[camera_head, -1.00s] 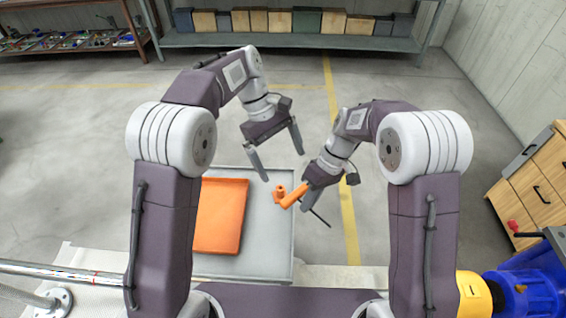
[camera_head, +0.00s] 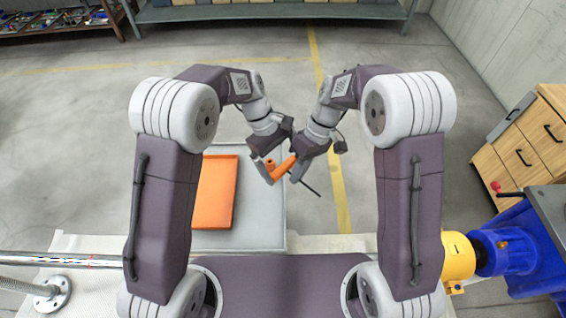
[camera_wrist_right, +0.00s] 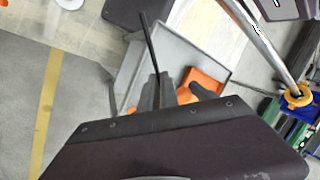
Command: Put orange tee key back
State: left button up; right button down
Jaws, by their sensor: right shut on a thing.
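The orange tee key (camera_head: 284,168) is held up in my right gripper (camera_head: 296,172), in front of my body. Its orange handle points left and its thin dark rod sticks out to the lower right. The dark rod (camera_wrist_right: 149,50) also shows in the right wrist view, beside the gripper fingers. My left gripper (camera_head: 272,168) is right at the handle's left end. One of its fingers is spread to the outer side; the other is largely hidden. I cannot tell whether it touches the key.
A shallow orange tray (camera_head: 215,195) lies on a grey surface (camera_head: 262,225) below, left of the grippers. A wooden drawer cabinet (camera_head: 525,145) and blue and yellow machinery (camera_head: 500,250) stand at the right. A shelf (camera_head: 270,12) is at the back.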

pick_arm(q)
jog(key=c, duration=1.3)
pick_arm(e)
jog(key=c, duration=1.5)
grip_release()
jog(key=v, duration=1.2)
